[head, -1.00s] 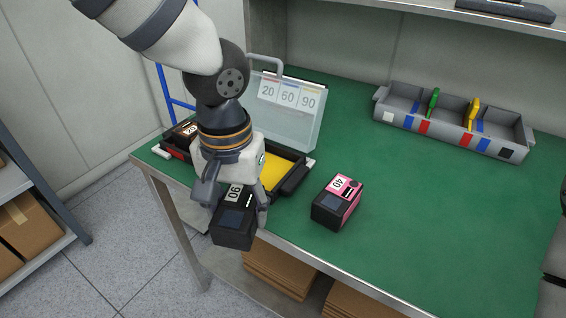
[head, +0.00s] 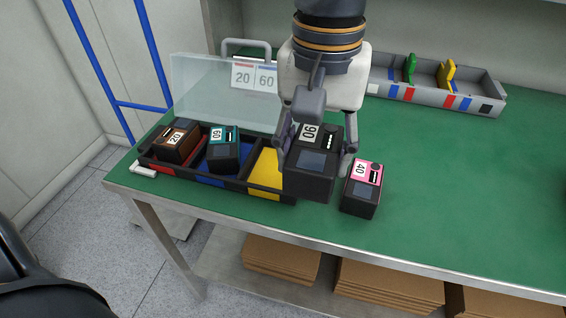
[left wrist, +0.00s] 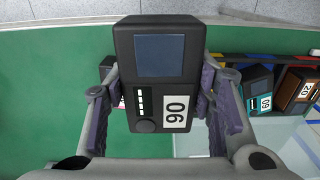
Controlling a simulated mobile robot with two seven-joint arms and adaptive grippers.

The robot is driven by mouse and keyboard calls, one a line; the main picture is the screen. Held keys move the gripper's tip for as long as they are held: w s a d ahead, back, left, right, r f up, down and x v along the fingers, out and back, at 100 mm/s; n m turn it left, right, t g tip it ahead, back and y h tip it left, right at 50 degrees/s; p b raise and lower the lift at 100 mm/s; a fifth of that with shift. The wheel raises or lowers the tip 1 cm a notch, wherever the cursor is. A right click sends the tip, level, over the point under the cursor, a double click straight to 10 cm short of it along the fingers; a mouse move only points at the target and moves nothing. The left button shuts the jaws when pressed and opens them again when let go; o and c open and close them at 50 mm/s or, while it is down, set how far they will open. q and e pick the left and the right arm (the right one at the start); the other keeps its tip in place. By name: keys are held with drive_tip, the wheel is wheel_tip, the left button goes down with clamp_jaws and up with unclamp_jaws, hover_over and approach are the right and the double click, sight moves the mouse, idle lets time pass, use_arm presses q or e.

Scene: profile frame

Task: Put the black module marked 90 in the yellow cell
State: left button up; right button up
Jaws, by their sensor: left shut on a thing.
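My left gripper (head: 316,150) is shut on the black module marked 90 (head: 311,183) and holds it above the table. The module also fills the middle of the left wrist view (left wrist: 160,75), between the two fingers (left wrist: 160,100). In the head view it hangs between the case and the pink module, covering the right part of the yellow cell (head: 264,174). The visible part of the yellow cell is empty. The case (head: 215,182) also has a red cell with the brown module marked 20 (head: 176,141) and a blue cell with the teal module marked 60 (head: 223,150).
The pink module marked 40 (head: 362,190) stands on the green table (head: 440,190), just right of the held module. The case's clear lid (head: 205,90) stands open behind it. A grey bin (head: 430,95) with coloured tabs lies at the back.

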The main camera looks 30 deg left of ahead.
sight(275, 169)
use_arm(q)
drive_tip(key=shift+w+a, duration=0.1)
drive_tip(key=w+a+f, duration=0.2)
drive_tip(key=a, duration=0.1)
drive_tip(key=w+a+f, duration=0.2)
drive_tip(key=a+f, duration=0.1)
drive_tip(key=w+a+f, duration=0.2)
drive_tip(key=a, duration=0.1)
drive_tip(key=shift+w+f+b, duration=0.25)
drive_tip(key=shift+w+b, duration=0.05)
drive_tip(key=shift+w, duration=0.1)
drive_tip(key=shift+w+a+f, duration=0.2)
drive_tip(key=shift+f, duration=0.1)
drive_tip(key=f, duration=0.1)
drive_tip(key=a+f, duration=0.1)
drive_tip(key=f, duration=0.1)
drive_tip(key=w+f, duration=0.1)
drive_tip(key=shift+a+f+b, duration=0.2)
drive_tip(key=shift+a+b, duration=0.05)
drive_tip(key=shift+b, duration=0.15)
drive_tip(key=shift+f, duration=0.25)
drive_tip(key=shift+r, duration=0.15)
use_arm(e)
drive_tip(key=shift+s+f+g, duration=0.4)
drive_tip(key=shift+s+f, duration=0.5)
drive_tip(key=shift+s, duration=0.15)
